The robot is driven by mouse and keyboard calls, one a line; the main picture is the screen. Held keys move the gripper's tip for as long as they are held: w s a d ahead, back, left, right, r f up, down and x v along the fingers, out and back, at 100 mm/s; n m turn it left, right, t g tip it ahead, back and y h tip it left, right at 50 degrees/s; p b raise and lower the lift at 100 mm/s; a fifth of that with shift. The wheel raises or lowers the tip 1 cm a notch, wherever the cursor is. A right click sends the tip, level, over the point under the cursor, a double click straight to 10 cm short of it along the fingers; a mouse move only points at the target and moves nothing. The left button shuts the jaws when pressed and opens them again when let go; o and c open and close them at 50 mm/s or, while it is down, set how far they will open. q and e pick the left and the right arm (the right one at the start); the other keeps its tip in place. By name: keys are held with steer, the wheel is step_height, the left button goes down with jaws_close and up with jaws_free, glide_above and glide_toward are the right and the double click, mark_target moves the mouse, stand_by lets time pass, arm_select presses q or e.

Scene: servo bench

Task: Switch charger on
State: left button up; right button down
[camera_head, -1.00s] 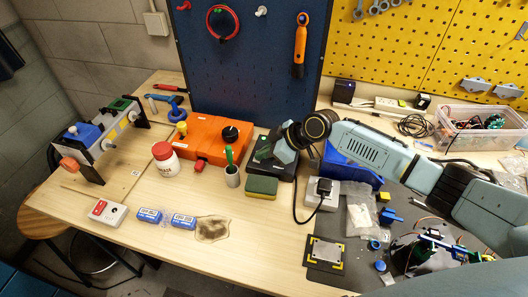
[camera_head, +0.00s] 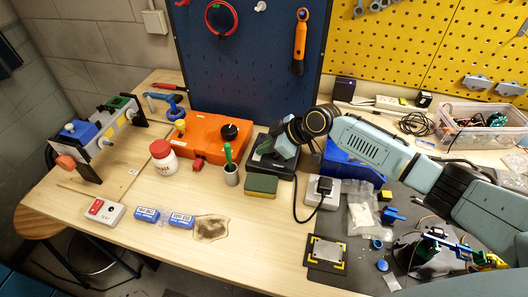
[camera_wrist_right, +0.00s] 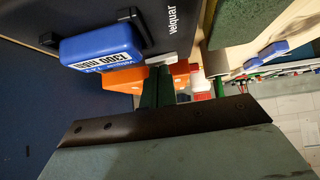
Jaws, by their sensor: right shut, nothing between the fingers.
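The charger (camera_head: 286,173) is a black box on the bench, right of the orange case and behind the sponge. My right gripper (camera_head: 266,148) is just above it, pointing down and left, with its fingers shut and empty. In the right wrist view, the charger's black face (camera_wrist_right: 168,22) shows the word "velquar" and a blue 1300 mAh battery pack (camera_wrist_right: 103,45). A small pale switch-like part (camera_wrist_right: 168,58) is at its edge, close to my fingertips (camera_wrist_right: 158,78). I cannot tell whether they touch it. My left gripper is not in view.
A green-yellow sponge (camera_head: 260,186) and a pen cup (camera_head: 231,174) stand close to the charger. The orange case (camera_head: 208,140) is to its left. A black cable runs from the plug (camera_head: 323,186) toward the charger.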

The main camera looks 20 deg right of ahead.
steer(key=shift+r, duration=0.2)
steer(key=shift+r+p, duration=0.3)
steer(key=shift+p, duration=0.15)
steer(key=r+p, duration=0.3)
steer(key=shift+s+a+r, duration=0.1)
steer(key=shift+s+r, duration=0.1)
steer(key=s+v, duration=0.1)
steer(key=v, duration=0.8)
steer(key=shift+b, duration=0.3)
